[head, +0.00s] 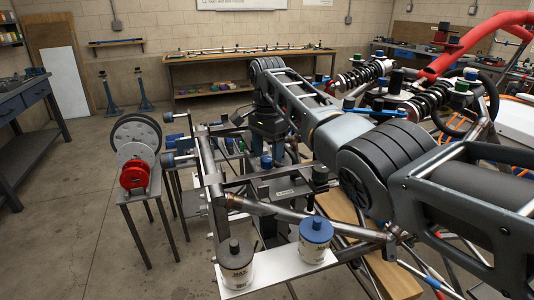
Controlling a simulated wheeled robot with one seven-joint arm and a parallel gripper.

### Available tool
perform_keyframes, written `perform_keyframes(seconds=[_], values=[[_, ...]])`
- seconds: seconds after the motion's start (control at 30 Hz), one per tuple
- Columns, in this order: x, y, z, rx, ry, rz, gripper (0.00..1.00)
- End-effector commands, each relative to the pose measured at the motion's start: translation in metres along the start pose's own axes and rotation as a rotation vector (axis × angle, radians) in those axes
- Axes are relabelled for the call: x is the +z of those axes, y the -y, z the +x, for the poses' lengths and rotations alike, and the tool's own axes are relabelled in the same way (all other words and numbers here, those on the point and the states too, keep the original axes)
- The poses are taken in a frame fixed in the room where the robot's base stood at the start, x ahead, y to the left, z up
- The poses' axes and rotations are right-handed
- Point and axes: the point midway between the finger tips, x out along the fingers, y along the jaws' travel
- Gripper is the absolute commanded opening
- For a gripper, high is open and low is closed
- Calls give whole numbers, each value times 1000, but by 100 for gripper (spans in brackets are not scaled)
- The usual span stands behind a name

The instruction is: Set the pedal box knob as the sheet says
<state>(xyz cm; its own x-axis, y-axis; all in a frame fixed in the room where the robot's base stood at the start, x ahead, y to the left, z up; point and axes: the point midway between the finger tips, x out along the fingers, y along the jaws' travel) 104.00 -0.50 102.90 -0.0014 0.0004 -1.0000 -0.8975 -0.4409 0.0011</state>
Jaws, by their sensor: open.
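My gripper (268,142) hangs at the end of my arm, pointing down over the front part of the tube chassis (215,195). It is open, and its fingers are small and partly lost against the dark parts behind and below. I cannot make out the pedal box knob for certain; the area under my gripper is crowded and partly covered by my arm. A small pale label (284,192) shows on a dark plate there, too small to read. A white sheet (240,4) on the back wall is cut by the top edge, its writing not readable.
Two white reservoirs, one with a dark cap (235,264) and one with a blue cap (315,240), stand on a front plate. A stand with a red-hubbed wheel part (135,175) is at left. Coil shocks (425,107) and a red tube (475,42) are at right.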

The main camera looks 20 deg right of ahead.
Motion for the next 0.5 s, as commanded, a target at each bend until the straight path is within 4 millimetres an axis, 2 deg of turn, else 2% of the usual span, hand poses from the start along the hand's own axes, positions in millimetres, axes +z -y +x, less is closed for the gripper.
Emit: perform_keyframes(seconds=[0.17,0.4,0.5], values=[[0,0,10,0,-1,-1,63],[0,0,11,-1,-1,-1,63],[0,0,11,-1,-1,-1,55]])
